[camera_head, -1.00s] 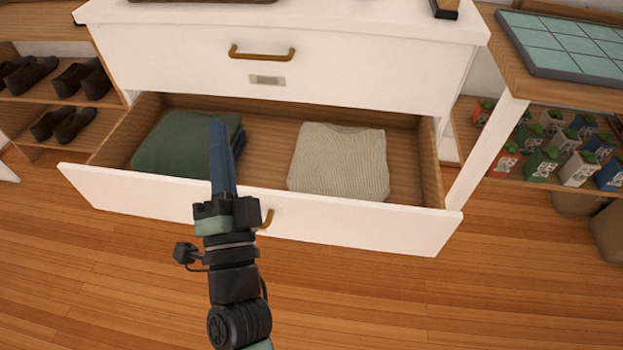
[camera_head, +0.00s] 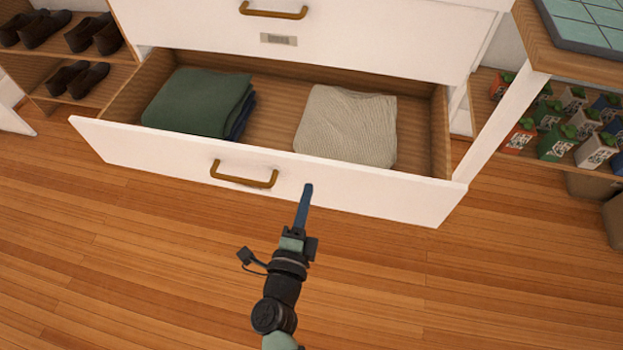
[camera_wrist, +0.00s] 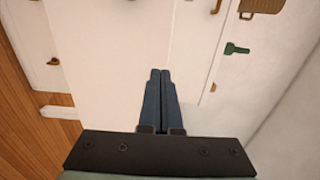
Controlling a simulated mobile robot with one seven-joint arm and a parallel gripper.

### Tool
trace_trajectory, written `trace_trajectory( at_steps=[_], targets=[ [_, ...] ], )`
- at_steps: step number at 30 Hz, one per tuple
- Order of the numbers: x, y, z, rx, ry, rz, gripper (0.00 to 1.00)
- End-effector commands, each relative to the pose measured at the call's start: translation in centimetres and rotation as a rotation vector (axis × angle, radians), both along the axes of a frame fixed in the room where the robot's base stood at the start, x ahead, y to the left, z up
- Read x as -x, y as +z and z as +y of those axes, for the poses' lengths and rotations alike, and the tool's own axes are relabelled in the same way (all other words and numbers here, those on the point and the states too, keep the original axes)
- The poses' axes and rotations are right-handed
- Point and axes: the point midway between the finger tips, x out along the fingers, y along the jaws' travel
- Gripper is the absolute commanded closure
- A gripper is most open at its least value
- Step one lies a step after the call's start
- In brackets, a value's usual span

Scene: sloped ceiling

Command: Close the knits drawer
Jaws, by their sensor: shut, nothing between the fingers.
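The open lower drawer (camera_head: 370,192) is pulled out of a white dresser, with a brass handle (camera_head: 244,175) on its front. Inside lie a folded green knit (camera_head: 196,102) on a darker blue one at the left and a folded cream ribbed knit (camera_head: 347,126) at the right. My gripper (camera_head: 308,187) is shut and empty. In the head view its tips overlap the drawer front, right of the handle; I cannot tell whether they touch it. In the wrist view the blue fingers (camera_wrist: 160,73) are together with nothing between them.
The upper drawer (camera_head: 300,45) is shut, with a brass handle and small label plate. A shoe shelf (camera_head: 98,82) stands at the left. The wooden floor in front is clear.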

Motion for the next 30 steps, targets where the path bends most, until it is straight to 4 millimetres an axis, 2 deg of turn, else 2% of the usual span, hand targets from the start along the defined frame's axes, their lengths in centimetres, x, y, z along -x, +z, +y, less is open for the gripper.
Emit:
trace_trajectory(
  at_steps=[3,9,24,30],
  targets=[
    [-2.1,-0.1,-0.7,-0.002,-0.001,-0.003,1.00],
    [-3.9,0.0,-1.3,-0.001,-0.001,-0.001,1.00],
    [-4.4,0.0,-1.5,0.000,-0.001,0.000,1.00],
    [-5.9,0.0,-2.0,0.000,-0.002,-0.002,1.00]
  ],
)
